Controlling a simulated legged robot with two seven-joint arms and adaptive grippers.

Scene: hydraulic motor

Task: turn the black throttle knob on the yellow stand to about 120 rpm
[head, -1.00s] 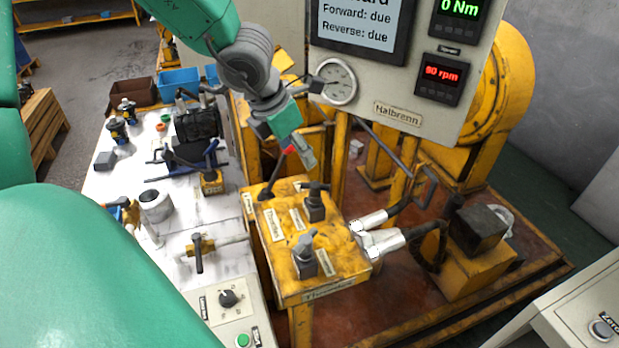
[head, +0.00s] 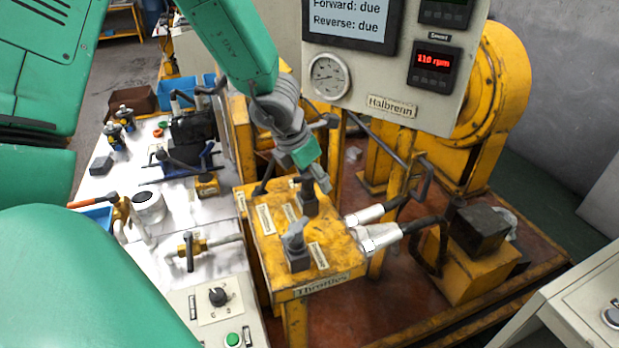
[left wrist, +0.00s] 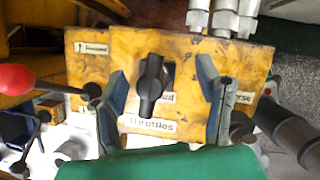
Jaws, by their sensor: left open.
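The yellow stand (head: 262,258) has two T-handled knobs on its sloped top. The black throttle knob (head: 308,196) is the rear one, partly hidden by my left gripper (head: 316,180). In the left wrist view this knob (left wrist: 150,84) stands between the two spread fingers of my left gripper (left wrist: 165,100), with visible gaps on both sides. A grey knob (head: 297,243) stands nearer the front of the stand. The red rpm display (head: 434,61) on the panel reads about 110 rpm. My right gripper is not in view.
A red-ended lever (left wrist: 16,80) is close to the left finger in the wrist view. Hose fittings (head: 375,237) stick out right of the stand. The instrument panel with its round gauge (head: 330,76) hangs behind. A white bench (head: 165,220) with tools lies left.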

